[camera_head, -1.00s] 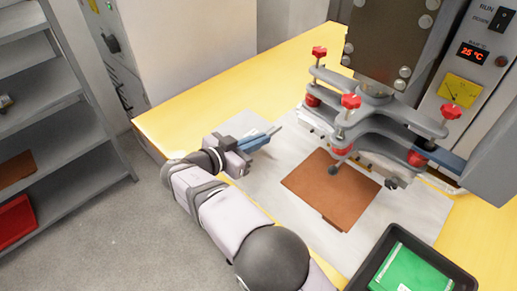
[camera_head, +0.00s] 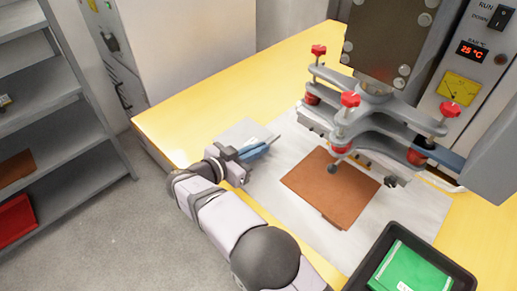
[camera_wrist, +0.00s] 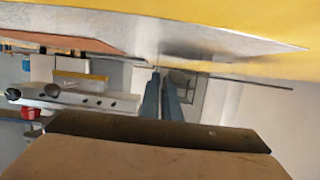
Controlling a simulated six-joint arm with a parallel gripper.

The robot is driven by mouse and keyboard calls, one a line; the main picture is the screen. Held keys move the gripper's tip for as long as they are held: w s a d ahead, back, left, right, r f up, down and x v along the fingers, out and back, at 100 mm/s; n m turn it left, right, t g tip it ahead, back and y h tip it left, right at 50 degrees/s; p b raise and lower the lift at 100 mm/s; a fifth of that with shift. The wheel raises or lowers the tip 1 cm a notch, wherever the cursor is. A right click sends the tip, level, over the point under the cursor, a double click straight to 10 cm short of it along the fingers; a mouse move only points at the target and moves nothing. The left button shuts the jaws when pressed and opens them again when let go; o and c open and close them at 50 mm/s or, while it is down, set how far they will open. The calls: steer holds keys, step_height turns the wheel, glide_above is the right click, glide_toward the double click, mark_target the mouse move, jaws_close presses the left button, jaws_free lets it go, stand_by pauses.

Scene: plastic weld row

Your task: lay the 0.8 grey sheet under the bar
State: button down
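A thin light grey sheet (camera_head: 240,133) shows beside my gripper in the head view, at the left end of the pale mat. My gripper (camera_head: 272,141) is low over the table, with its blue fingers pointing right. In the wrist view my fingers (camera_wrist: 161,80) are close together. A thin dark edge crosses near their tips; I cannot tell whether it is a sheet held between them. The bar of the press is not clearly visible. The clamp frame (camera_head: 375,115) with red knobs stands over the mat, right of my gripper.
A brown sheet (camera_head: 330,187) lies on the pale mat (camera_head: 405,212), partly below the clamp frame. A black tray (camera_head: 462,280) with a green pack (camera_head: 408,270) is at the lower right. The yellow table (camera_head: 235,90) is clear behind my gripper. Grey shelves (camera_head: 55,125) stand left.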

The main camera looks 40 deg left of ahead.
steer(key=shift+f+b, duration=0.55)
steer(key=shift+b, duration=0.35)
steer(key=c, duration=2)
jaws_free()
steer(key=shift+r+p, duration=0.2)
steer(key=shift+p, duration=0.1)
steer(key=shift+r+p, duration=0.65)
steer(key=shift+p, duration=0.45)
steer(key=b+v, duration=0.2)
steer(key=v, duration=1)
steer(key=shift+f, duration=0.2)
